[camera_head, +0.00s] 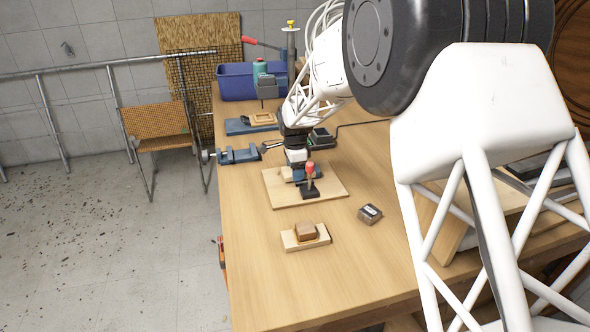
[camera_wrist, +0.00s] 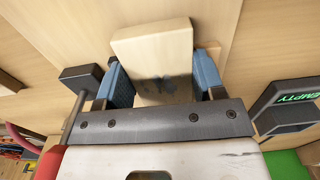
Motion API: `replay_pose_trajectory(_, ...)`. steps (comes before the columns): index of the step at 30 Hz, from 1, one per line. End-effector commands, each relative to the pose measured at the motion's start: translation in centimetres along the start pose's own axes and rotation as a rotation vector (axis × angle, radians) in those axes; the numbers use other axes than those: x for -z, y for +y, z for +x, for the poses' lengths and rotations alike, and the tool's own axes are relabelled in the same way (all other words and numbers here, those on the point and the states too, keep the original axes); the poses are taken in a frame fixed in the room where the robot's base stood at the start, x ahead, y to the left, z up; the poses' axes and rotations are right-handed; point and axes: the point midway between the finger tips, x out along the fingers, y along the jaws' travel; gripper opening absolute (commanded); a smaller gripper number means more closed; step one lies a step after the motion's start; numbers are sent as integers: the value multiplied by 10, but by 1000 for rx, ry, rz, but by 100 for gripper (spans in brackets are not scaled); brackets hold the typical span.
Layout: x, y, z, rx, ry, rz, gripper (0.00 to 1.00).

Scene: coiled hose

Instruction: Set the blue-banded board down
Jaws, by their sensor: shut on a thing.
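My gripper (camera_head: 297,170) is over the pale base board (camera_head: 330,188) on the workbench. In the wrist view, its blue-padded fingers (camera_wrist: 163,82) are shut on a pale wooden board (camera_wrist: 150,48), which sticks out beyond them. In the head view, the held board (camera_head: 272,173) shows only as a small pale piece left of the fingers. I cannot tell whether it touches the base board. A red-handled clamp (camera_head: 310,170) stands close beside the gripper, and its red handle shows in the wrist view (camera_wrist: 50,162).
A brown block on a small pale board (camera_head: 290,242) lies nearer on the bench (camera_head: 270,285). A small grey box (camera_head: 370,214) is to the right. A blue vise (camera_head: 238,156) and blue bin (camera_head: 235,84) are behind. The bench's near left is clear.

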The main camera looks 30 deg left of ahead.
Motion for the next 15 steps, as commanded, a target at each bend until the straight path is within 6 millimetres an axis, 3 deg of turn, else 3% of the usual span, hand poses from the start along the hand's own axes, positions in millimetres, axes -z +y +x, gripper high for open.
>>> replay_pose_trajectory(2,0,1,8,-8,0,0,35)
replay_pose_trajectory(3,0,2,9,-9,0,0,67)
replay_pose_trajectory(6,0,2,10,-10,0,0,82)
replay_pose_trajectory(15,0,2,6,-12,-1,0,83)
